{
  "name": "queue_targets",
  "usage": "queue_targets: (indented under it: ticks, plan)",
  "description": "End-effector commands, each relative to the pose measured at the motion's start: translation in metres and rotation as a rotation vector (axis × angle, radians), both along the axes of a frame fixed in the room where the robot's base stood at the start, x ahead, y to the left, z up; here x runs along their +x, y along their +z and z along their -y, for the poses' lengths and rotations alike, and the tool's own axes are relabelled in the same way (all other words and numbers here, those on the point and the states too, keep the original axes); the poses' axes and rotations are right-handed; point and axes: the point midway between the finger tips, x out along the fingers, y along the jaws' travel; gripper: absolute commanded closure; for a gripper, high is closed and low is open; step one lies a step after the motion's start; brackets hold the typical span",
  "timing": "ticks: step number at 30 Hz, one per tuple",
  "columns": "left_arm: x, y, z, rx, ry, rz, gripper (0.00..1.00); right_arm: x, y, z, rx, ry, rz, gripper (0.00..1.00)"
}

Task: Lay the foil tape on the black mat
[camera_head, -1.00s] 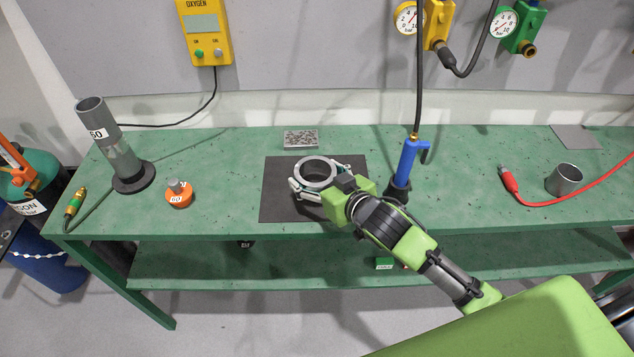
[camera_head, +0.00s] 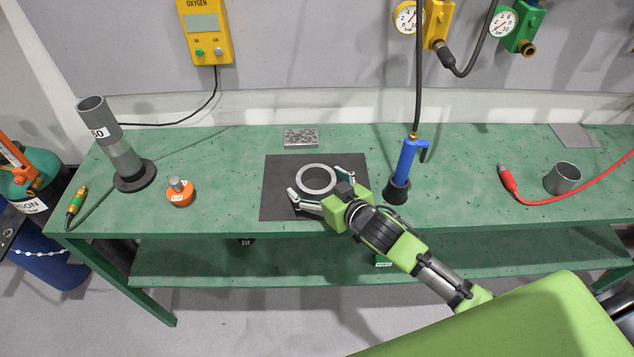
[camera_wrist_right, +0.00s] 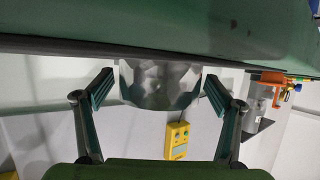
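The foil tape (camera_head: 317,165), a grey ring-shaped roll, lies flat on the black mat (camera_head: 274,206), near its middle. My right gripper (camera_head: 314,181) is open around the tape, with one finger on each side and gaps between fingers and roll. In the right wrist view the shiny silver side of the tape (camera_wrist_right: 160,85) sits between the two spread fingers (camera_wrist_right: 158,90), touching neither. My left gripper is not in view.
A speckled grey block (camera_head: 301,137) lies behind the mat. A blue torch-like tool (camera_head: 407,160) stands right of the mat, close to my right gripper. An orange-based item (camera_head: 180,193) and a grey tube (camera_head: 122,155) stand to the left. A metal cup (camera_head: 563,179) is far right.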

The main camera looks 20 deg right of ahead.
Motion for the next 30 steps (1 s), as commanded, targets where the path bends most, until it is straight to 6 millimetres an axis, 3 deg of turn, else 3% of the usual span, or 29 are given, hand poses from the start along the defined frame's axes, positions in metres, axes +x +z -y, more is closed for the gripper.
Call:
queue_targets:
  ticks: [6, 11, 24, 30]
  plan:
    - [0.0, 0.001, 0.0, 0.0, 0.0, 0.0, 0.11, 0.0, 0.003, 0.0, -0.001, 0.0, 0.001, 0.14]
    - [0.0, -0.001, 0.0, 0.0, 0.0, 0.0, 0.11, -0.013, 0.005, 0.003, 0.0, 0.0, 0.0, 0.14]
    - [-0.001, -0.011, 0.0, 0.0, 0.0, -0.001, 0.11, -0.084, 0.035, 0.021, 0.0, 0.001, -0.002, 0.14]
    - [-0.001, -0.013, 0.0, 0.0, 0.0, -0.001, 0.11, -0.102, 0.044, 0.026, 0.0, 0.0, -0.001, 0.14]
